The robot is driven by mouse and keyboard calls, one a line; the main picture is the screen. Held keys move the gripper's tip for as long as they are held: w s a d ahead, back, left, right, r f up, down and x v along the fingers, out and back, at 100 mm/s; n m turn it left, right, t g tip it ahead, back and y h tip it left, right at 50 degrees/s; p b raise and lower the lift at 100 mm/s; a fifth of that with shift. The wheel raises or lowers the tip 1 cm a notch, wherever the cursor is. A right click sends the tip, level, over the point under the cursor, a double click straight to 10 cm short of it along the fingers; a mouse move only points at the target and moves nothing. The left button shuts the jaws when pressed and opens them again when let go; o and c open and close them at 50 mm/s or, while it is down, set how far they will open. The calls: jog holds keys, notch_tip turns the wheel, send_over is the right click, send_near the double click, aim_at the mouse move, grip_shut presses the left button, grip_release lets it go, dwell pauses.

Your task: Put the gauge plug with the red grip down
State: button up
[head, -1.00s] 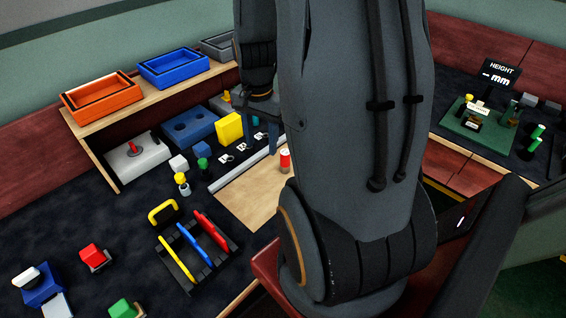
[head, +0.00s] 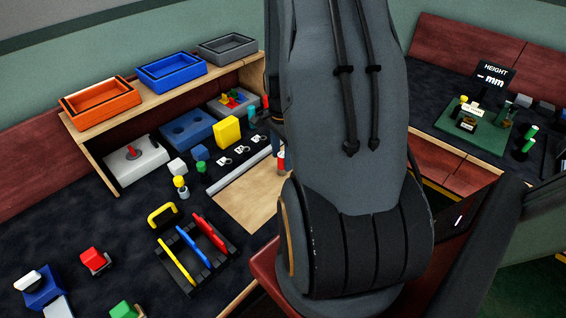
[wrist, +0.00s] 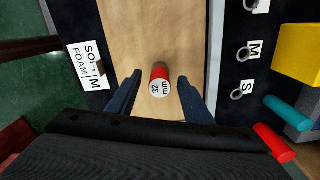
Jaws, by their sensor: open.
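The gauge plug with the red grip (wrist: 160,73) stands on the pale wooden board (wrist: 135,30). Its pale end, marked "32 mm", faces up to the wrist camera. In the head view the plug (head: 281,161) shows at the left edge of my arm, partly covered. My gripper (wrist: 160,88) is open, with one dark finger on each side of the plug and a visible gap to both. In the head view my arm hides most of the gripper.
A pale rail (head: 240,170) borders the board, with ring tags (head: 225,161) beyond it. A slotted rack (head: 195,255) is at lower left. Board around the plug is clear.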

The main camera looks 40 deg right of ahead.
jog(key=shift+f, duration=1.1)
grip_shut()
jog(key=shift+r, duration=0.1)
